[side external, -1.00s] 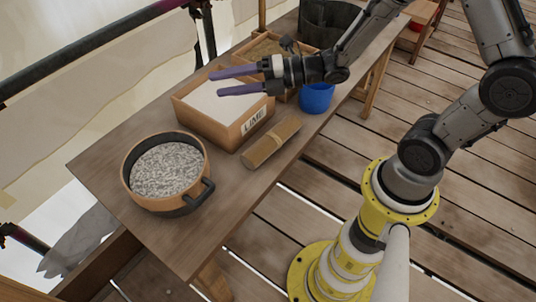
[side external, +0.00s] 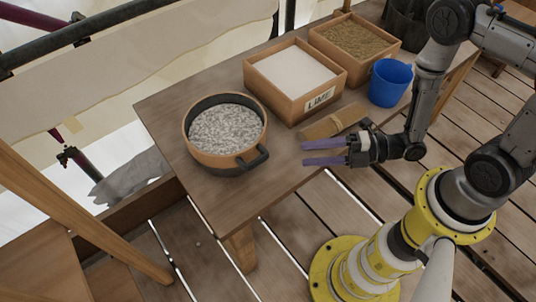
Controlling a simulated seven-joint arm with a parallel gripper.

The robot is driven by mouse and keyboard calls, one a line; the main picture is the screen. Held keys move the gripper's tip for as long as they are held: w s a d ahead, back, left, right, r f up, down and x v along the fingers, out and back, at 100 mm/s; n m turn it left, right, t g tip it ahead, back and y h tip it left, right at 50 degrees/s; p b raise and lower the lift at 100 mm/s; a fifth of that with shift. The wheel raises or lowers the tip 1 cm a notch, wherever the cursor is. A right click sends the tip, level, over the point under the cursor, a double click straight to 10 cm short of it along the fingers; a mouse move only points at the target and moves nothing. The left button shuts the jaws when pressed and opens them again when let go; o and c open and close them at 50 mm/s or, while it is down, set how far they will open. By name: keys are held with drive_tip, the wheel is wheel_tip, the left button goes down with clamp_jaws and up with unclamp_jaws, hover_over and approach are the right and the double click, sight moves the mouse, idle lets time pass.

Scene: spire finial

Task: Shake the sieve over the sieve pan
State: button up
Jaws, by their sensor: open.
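The sieve (side external: 205,156) is a round vessel with a tan wall and a dark inner rim. It holds grey-white grains (side external: 228,129) and stands upright near the table's left end. A dark handle (side external: 255,160) sticks out at its lower right. A dark band shows low on the vessel near the handle; I cannot tell whether this is the separate sieve pan. My gripper (side external: 304,153) is open and empty, its two purple fingers apart and pointing left toward the handle. It is a short way right of the handle, near the table's front edge, not touching it.
On the table (side external: 168,112), a wooden box labelled LIME (side external: 319,98) holds white powder. Bare tabletop lies around the sieve.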

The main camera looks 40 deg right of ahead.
sight(264, 155)
drive_tip(key=x, duration=1.1)
drive_tip(key=shift+w+a+f, duration=0.1)
drive_tip(key=shift+w+a, duration=0.15)
drive_tip(key=shift+a, duration=0.1)
drive_tip(key=shift+c, duration=0.2)
clamp_jaws()
drive_tip(key=shift+d, duration=0.1)
idle(0.8)
